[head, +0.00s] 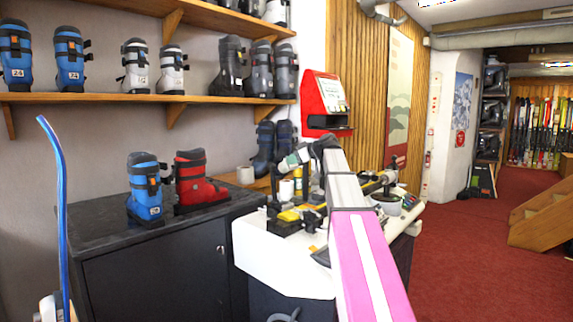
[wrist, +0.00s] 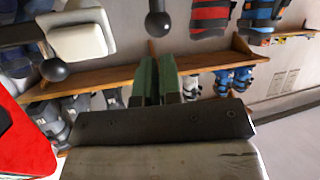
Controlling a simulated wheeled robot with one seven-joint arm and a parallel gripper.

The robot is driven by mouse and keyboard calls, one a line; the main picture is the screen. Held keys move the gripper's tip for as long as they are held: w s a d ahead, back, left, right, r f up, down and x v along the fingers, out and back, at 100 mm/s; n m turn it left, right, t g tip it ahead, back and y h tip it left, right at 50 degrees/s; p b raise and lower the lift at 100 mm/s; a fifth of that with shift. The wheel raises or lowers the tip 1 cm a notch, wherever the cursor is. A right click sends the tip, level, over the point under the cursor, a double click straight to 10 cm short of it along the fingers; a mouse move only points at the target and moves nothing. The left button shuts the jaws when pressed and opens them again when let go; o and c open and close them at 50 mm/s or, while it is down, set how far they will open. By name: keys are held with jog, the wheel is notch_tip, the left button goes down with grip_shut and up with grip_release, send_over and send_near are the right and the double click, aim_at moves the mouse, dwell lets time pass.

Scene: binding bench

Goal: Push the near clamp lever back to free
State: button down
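My gripper (head: 291,160) is above the white bench (head: 285,258) in the head view, at the end of my pink and white arm. In the wrist view its green-padded fingers (wrist: 158,78) are together, with nothing seen between them. A black ball knob on a stem (wrist: 158,25), likely a clamp lever, stands beyond the fingertips, apart from them. A second black knob (wrist: 53,70) is to the left. I cannot tell for certain which is the near lever. In the head view the dark clamp parts (head: 284,226) are small and crowded, partly hidden by my arm.
A dark cabinet (head: 150,265) with blue (head: 146,190) and red (head: 195,180) boots stands left. A red wall unit (head: 325,105) is behind. Red carpet is open at right.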

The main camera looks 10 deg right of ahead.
jog(key=s+r+n+h, duration=0.2)
jog(key=s+n+h, duration=0.4)
jog(key=n, duration=0.5)
send_near(274, 169)
jog(key=x, duration=0.7)
jog(key=shift+s+f+t, duration=0.2)
jog(key=shift+f+t, duration=0.1)
jog(key=shift+f, duration=0.1)
jog(key=shift+d, duration=0.1)
jog(key=shift+w+a+r, duration=0.1)
jog(key=shift+w+a, duration=0.15)
jog(key=shift+w, duration=0.25)
jog(key=w+a+f+g+h, duration=0.3)
jog(key=w+a+g, duration=0.2)
jog(key=w+a, duration=0.2)
jog(key=shift+w+a+f+h, duration=0.2)
jog(key=shift+w+f+h, duration=0.15)
jog(key=shift+w, duration=0.8)
